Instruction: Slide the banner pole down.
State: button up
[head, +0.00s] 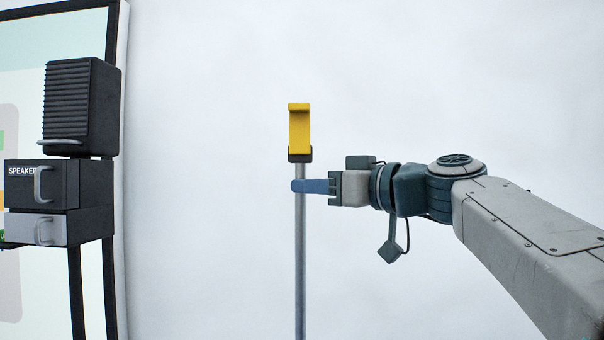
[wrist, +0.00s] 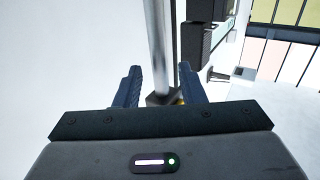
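The banner pole (head: 300,265) is a thin upright grey metal pole in the middle of the head view. A yellow bracket-like piece (head: 300,130) sits on its top above a dark collar (head: 300,155). My gripper (head: 296,186) reaches in from the right, its blue fingers level with the pole just below the collar. In the wrist view the pole (wrist: 159,40) runs between the two spread fingers, with gaps on both sides. The gripper is open. The pole's lower end is out of the head view.
At the left, a black ribbed speaker box (head: 80,105) and drawer units with handles (head: 60,185) stand in front of a framed panel (head: 60,50). Around the pole, the pale background shows no other objects.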

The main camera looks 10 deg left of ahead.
jog(key=p+x, duration=0.1)
jog(key=x, duration=0.2)
jog(key=shift+w+a, duration=0.1)
jog(key=shift+a, duration=0.1)
